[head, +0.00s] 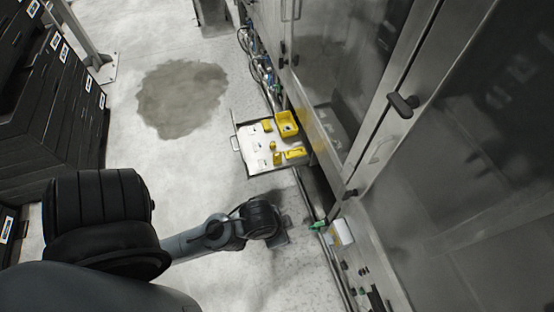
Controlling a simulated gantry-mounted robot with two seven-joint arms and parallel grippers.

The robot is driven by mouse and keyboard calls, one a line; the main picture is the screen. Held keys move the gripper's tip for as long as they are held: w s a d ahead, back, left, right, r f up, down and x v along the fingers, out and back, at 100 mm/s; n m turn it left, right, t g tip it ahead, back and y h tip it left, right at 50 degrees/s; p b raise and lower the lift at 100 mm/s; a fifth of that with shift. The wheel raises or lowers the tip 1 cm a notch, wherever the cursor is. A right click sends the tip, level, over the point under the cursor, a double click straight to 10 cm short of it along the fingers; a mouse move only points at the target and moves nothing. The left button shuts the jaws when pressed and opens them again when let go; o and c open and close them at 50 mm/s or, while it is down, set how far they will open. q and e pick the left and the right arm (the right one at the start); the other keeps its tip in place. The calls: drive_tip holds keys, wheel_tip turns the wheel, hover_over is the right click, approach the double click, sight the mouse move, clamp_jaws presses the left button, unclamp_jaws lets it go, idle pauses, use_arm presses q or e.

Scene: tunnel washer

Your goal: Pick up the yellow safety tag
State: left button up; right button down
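Several yellow items lie on a pale tray (250,146) that juts out from the machine. They include a small yellow piece (267,125) at the back, a yellow piece (277,158) near the front and a wider yellow piece (296,153) beside it. I cannot tell at this size which one is the safety tag. My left arm reaches in from the left, and its dark gripper end (280,240) is in front of the tray, apart from the yellow items. Its fingers are too dark and small to read. My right gripper is not in view.
A yellow open box (287,124) stands at the tray's back right. The machine's glass doors (350,75) and a door handle (403,103) are on the right. Black stacked crates (55,110) stand at left. Floor between is clear, with a dark stain (182,98).

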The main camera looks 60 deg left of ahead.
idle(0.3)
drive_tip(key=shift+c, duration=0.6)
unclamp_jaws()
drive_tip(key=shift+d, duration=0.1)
